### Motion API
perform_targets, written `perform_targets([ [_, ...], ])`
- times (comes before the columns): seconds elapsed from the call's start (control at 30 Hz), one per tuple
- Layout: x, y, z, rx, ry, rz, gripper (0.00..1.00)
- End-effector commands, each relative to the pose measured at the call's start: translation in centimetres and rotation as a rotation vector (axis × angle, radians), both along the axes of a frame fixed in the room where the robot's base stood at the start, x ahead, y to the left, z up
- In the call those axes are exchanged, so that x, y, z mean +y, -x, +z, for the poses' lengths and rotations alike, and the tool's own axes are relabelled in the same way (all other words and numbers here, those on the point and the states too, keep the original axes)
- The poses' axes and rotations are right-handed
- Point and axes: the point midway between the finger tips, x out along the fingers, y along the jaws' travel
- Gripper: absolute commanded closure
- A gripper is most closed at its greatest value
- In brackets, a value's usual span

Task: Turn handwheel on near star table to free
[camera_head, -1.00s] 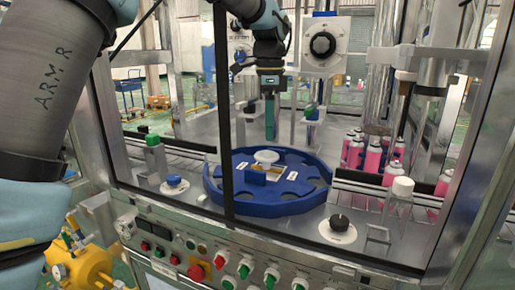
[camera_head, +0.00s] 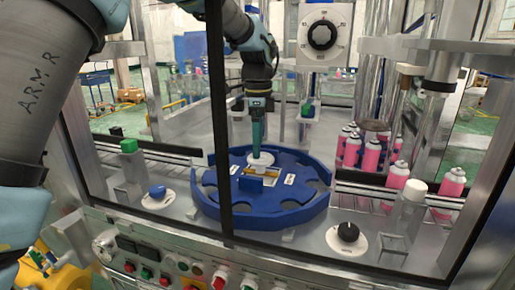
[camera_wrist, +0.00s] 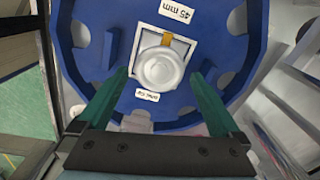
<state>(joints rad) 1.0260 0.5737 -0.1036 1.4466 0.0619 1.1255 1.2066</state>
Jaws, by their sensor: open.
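The near star table (camera_head: 215,205) is a blue disc with pockets round its rim, behind the machine's front frame. The white handwheel (camera_head: 262,159) sits at its middle on a pale plate with a yellow strip. The wrist view shows the handwheel (camera_wrist: 160,70) from above, between two labels; one reads "45 mm", the other is too small to read surely. My gripper (camera_head: 258,142) points down just over the handwheel, with green fingers. In the wrist view the fingers are apart, one on each side of the handwheel, with gaps between; whether they reach down to its height is unclear.
A dark frame post (camera_head: 218,120) stands before the table's left part. Upright blue blocks (camera_wrist: 196,62) rise from the table near the fingers. Several pink cans (camera_head: 372,155) stand at the right. A blue knob (camera_head: 157,192) and a black knob (camera_head: 348,232) flank the table.

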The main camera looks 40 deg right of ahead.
Motion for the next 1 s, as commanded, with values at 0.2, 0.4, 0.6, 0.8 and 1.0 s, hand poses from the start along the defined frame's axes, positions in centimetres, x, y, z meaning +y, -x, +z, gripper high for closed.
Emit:
perform_targets([
  [0.2,0.0,0.1,-2.5,0.001,-0.001,-0.001,0.0],
  [0.4,0.0,0.0,-3.1,-0.001,0.001,-0.001,0.0],
  [0.6,0.0,0.0,-3.1,-0.001,0.001,0.0,0.02],
  [0.8,0.0,0.0,-3.1,-0.001,0.001,0.0,0.25],
  [1.0,0.0,0.0,-3.1,0.0,0.0,0.0,0.47],
])
